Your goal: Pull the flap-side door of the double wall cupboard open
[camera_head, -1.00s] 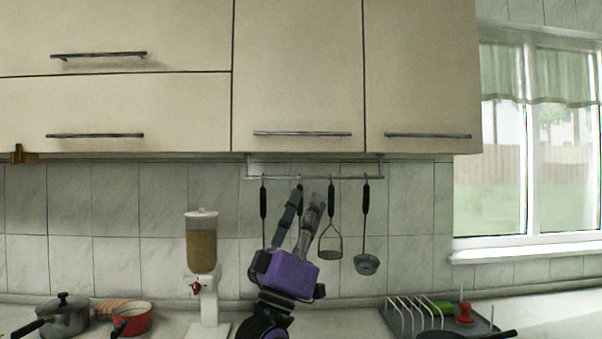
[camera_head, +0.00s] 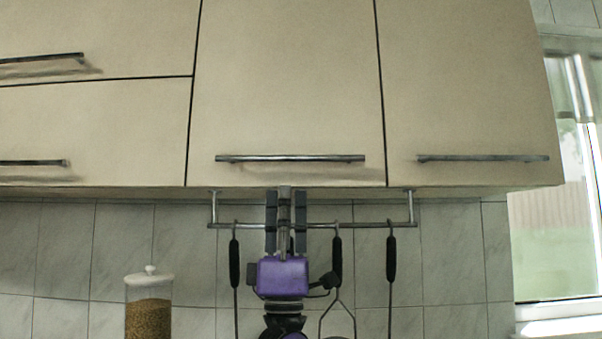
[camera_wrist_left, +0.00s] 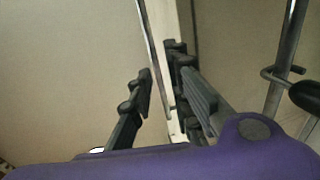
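The flap-side door (camera_head: 285,80) is the beige middle door, beside the stacked flaps, and looks shut. Its horizontal metal bar handle (camera_head: 250,158) runs along its lower edge. My left gripper (camera_head: 286,195) points upward just below this handle, in front of the cupboard's bottom edge. Its two dark fingers stand apart. In the left wrist view, a thin bar that looks like the handle (camera_wrist_left: 150,45) lies across the gap between the open fingers (camera_wrist_left: 160,85). I cannot tell whether they touch it. The other door (camera_head: 460,80) is shut. My right gripper is not in view.
A utensil rail (camera_head: 370,225) with hanging tools (camera_head: 391,258) runs under the cupboard, behind my left gripper. Shut flaps (camera_head: 90,130) are at the left. A grain dispenser (camera_head: 148,305) stands lower left. A window (camera_head: 565,220) is at the right.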

